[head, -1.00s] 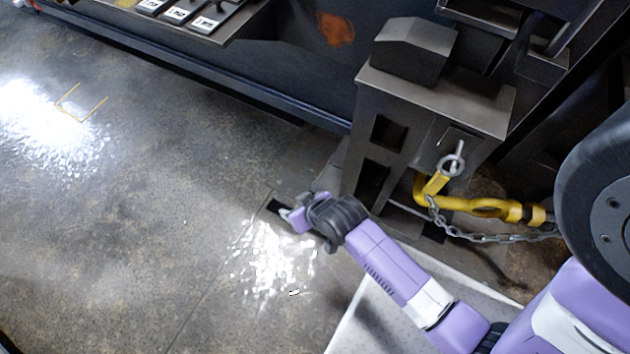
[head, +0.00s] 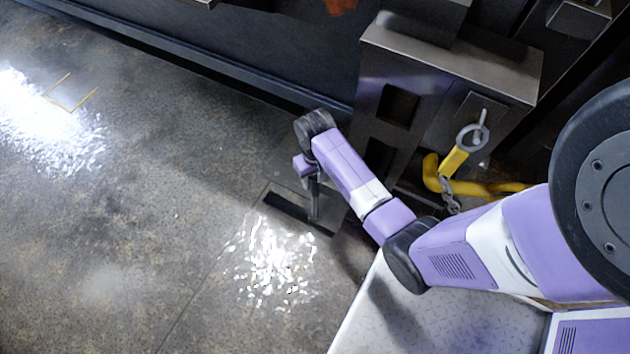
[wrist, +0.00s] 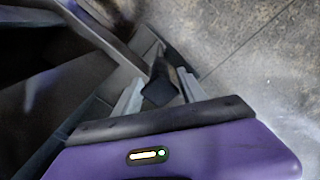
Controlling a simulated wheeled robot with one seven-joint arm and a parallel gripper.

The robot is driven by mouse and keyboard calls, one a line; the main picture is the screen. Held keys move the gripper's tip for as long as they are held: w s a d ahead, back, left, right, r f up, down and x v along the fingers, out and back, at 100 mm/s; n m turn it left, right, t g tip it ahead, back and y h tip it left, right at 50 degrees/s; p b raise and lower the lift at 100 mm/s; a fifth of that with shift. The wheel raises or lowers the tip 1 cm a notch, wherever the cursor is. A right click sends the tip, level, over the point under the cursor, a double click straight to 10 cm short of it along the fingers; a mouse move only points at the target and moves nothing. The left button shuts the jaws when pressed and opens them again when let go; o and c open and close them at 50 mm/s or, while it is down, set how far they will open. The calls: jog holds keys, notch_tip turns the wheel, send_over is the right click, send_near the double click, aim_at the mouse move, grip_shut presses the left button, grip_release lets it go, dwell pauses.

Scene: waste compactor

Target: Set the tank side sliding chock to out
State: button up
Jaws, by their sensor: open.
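My gripper (head: 313,205) points down over the floor beside the dark steel stand in the head view. Its two grey fingers show apart in the wrist view (wrist: 160,82). A small dark block (wrist: 161,88) appears between the fingers; I cannot tell whether either finger touches it. It looks like part of the sliding chock, but this is not certain. A black strip (head: 287,208) lies on the floor at the gripper's fingertips in the head view. My gripper partly covers this area, so the chock's position is unclear.
The steel stand (head: 440,65) rises just right of my gripper. A yellow bar (head: 495,188) with a ring pin (head: 472,138) and chain (head: 450,197) is at its side. A dark wall runs along the back. The floor (head: 130,220) to the left is clear.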

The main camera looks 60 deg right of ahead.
jog(key=shift+f+b, duration=0.6)
jog(key=shift+f, duration=1.6)
jog(key=shift+c, duration=0.2)
grip_shut()
